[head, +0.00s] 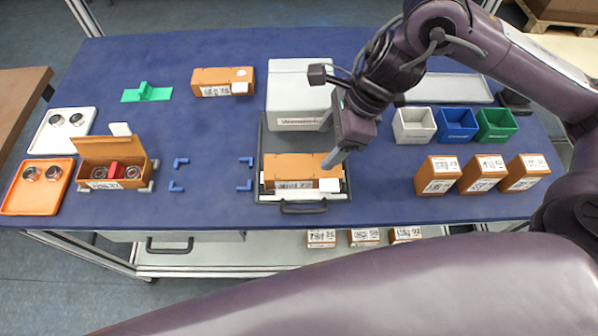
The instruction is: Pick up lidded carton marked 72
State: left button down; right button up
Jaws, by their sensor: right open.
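A brown lidded carton (290,168) with a printed label on its front and a white tab at its front right corner lies in a dark-framed, handled tray (335,197) at the table's front middle. Another brown lidded carton (212,76) with a white tab lies farther back, left of a grey-white box. I cannot surely read the number on either label. My right gripper (331,161) is open, with its fingers pointing down at the right end of the front carton. I cannot tell whether they touch it. My left gripper is not in view.
A grey-white box (300,85) stands just behind the tray. An open carton (145,170) with parts inside is at the left. White, blue (457,122) and green bins and several small cartons (437,177) stand at right. Blue corner brackets (243,185) mark a clear spot left of the tray.

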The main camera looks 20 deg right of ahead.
aim_at(306, 166)
jog(key=x, duration=0.4)
jog(key=p+x, duration=0.1)
jog(key=x, duration=0.1)
jog(key=shift+w+d, duration=0.25)
jog(key=p+x, duration=0.2)
jog(key=x, duration=0.3)
jog(key=shift+a+r, duration=0.1)
jog(key=shift+a, duration=0.05)
jog(key=shift+f, duration=0.3)
jog(key=shift+w+r, duration=0.1)
jog(key=c, duration=0.8)
